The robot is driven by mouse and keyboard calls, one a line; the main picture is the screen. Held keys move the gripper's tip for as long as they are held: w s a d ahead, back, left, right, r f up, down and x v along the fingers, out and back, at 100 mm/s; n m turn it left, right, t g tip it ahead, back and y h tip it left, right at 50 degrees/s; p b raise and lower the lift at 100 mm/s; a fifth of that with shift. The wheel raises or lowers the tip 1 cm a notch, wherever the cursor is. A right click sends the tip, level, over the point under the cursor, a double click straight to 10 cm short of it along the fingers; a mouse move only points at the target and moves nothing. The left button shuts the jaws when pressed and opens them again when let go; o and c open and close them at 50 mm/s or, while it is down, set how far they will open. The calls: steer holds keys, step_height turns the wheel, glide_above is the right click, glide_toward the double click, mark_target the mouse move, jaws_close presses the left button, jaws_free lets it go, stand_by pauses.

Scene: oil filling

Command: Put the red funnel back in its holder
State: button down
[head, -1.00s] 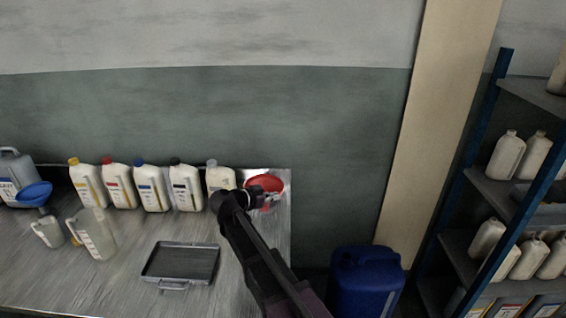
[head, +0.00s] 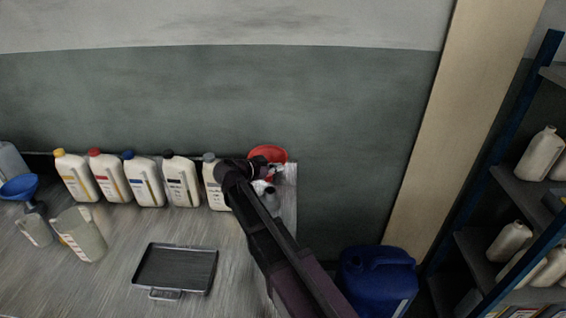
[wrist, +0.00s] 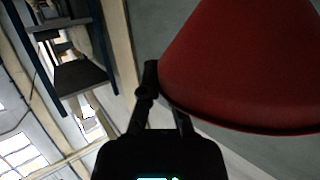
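The red funnel (head: 268,154) is above the table's back right corner in the head view. It fills the upper right of the wrist view (wrist: 245,65), its wide cone beside my fingers. My gripper (head: 272,170) is at the funnel's lower side and appears shut on it. In the wrist view one finger of my gripper (wrist: 160,88) is clear, while the tip of the other is hidden behind the funnel. A small grey object (head: 270,199), perhaps the holder, stands below the funnel, partly hidden by my arm.
Several white bottles (head: 142,182) line the table's back. A blue funnel (head: 20,187) and a clear jug (head: 80,236) are at the left. A dark tray (head: 175,270) lies at the front. A blue canister (head: 378,281) stands right of the table.

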steer(key=shift+w+d, duration=0.1)
steer(key=shift+d, duration=0.05)
steer(key=shift+f, duration=0.15)
steer(key=shift+f+b, duration=1.8)
steer(key=shift+b, duration=0.2)
steer(key=shift+d+f, duration=0.15)
steer(key=shift+f, duration=0.1)
steer(key=shift+f+b, duration=1.65)
steer(key=shift+b, duration=0.2)
stand_by(0.5)
steer(key=c, duration=0.7)
jaws_free()
steer(key=shift+r, duration=0.15)
